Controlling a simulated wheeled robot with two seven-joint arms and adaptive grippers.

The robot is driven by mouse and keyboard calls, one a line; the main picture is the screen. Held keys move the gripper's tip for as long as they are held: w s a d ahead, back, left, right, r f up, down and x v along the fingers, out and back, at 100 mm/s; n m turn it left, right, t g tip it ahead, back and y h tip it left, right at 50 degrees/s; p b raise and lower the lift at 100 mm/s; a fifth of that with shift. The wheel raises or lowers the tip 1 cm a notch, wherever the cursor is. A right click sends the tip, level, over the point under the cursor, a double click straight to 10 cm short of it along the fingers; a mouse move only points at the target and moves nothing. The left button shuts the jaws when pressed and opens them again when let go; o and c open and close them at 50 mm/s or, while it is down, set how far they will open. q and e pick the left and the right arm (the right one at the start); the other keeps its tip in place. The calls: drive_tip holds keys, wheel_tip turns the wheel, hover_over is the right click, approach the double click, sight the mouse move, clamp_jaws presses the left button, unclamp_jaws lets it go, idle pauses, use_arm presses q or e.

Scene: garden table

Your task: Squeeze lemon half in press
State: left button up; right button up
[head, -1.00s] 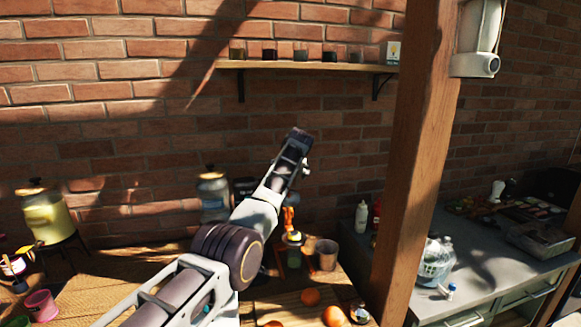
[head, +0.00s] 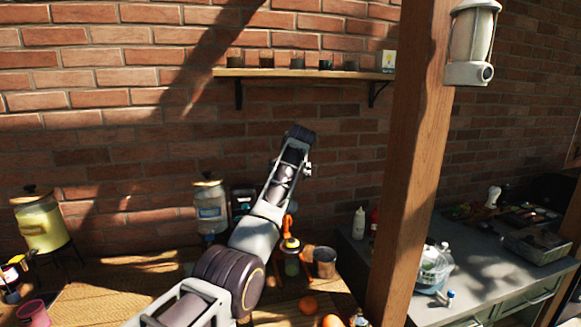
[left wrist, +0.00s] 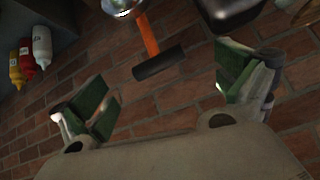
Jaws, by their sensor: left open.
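In the left wrist view, a press handle with an orange shaft (left wrist: 148,35) and a black grip (left wrist: 158,62) shows beyond my fingers. A round silver part is at its upper end, cut by the frame edge. My left gripper (left wrist: 165,100) is open and empty, its green-padded fingers wide apart and not touching the handle. In the head view my left arm crosses the table and hides its own fingers and most of the press; an orange piece (head: 288,222) shows beside the forearm, above a yellow-topped item (head: 291,244). I cannot make out a lemon half. My right gripper is out of view.
A metal cup (head: 325,263) stands right of the forearm, with oranges (head: 309,304) in front. A water dispenser (head: 210,208) stands behind the arm. A wooden post (head: 408,170) rises at right, and a brick wall with a shelf (head: 300,73) is behind.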

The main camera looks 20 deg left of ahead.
use_arm(q)
drive_tip(key=v, duration=0.6)
idle(0.4)
drive_tip(key=shift+f, duration=0.1)
